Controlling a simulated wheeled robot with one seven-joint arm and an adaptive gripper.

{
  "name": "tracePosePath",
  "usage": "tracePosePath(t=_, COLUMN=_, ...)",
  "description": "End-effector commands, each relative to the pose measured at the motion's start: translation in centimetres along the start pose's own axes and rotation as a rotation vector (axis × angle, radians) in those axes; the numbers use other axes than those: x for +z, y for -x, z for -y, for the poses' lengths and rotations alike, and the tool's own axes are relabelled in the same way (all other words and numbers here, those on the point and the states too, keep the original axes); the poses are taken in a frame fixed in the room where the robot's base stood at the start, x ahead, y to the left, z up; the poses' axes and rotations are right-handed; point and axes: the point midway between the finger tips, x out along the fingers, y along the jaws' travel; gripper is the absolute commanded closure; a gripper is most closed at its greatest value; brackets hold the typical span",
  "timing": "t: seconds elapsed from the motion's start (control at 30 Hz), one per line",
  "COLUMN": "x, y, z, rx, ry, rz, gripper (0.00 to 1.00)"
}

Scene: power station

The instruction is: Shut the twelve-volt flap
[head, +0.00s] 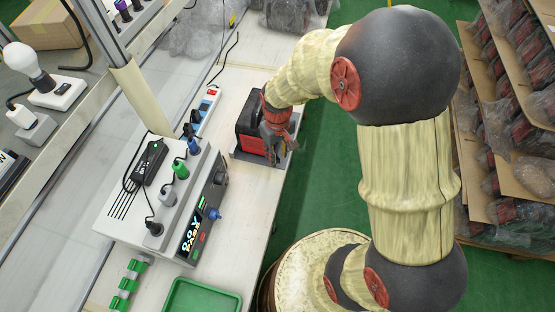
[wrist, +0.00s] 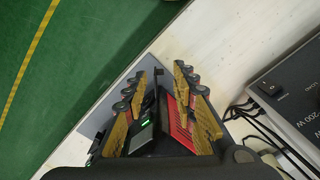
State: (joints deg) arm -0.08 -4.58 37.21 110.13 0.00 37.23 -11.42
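The black and red power station (head: 249,124) stands on a grey plate near the right edge of the white bench. My gripper (head: 276,143) is at its right side in the head view, pointing down. In the wrist view my gripper (wrist: 162,82) is open, its gold-padded fingers apart. Between and below them show the station's red ribbed face (wrist: 179,122) and a small display with a green light (wrist: 143,124). A thin dark piece stands up between the fingers; I cannot tell whether it is the twelve-volt flap. The fingers hide much of the front.
A grey unit with a lit display (head: 197,232) and plugged-in adapters stands left of the power station. A green tray (head: 202,298) is at the front. Shelves with wrapped goods stand at right, beyond green floor.

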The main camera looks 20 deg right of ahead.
Motion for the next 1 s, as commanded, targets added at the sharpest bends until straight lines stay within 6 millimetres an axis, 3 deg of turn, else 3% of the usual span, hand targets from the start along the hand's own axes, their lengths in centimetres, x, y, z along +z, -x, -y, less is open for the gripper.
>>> tracePosePath(t=0.2, x=0.0, y=-2.3, z=0.0, rx=0.000, ry=0.000, rz=0.001, gripper=0.73)
tracePosePath(t=0.53, x=0.0, y=-2.5, z=0.0, rx=0.000, ry=-0.001, rz=0.000, gripper=0.73)
tracePosePath(t=1.0, x=0.0, y=-2.5, z=0.0, rx=0.000, ry=-0.001, rz=0.000, gripper=0.99)
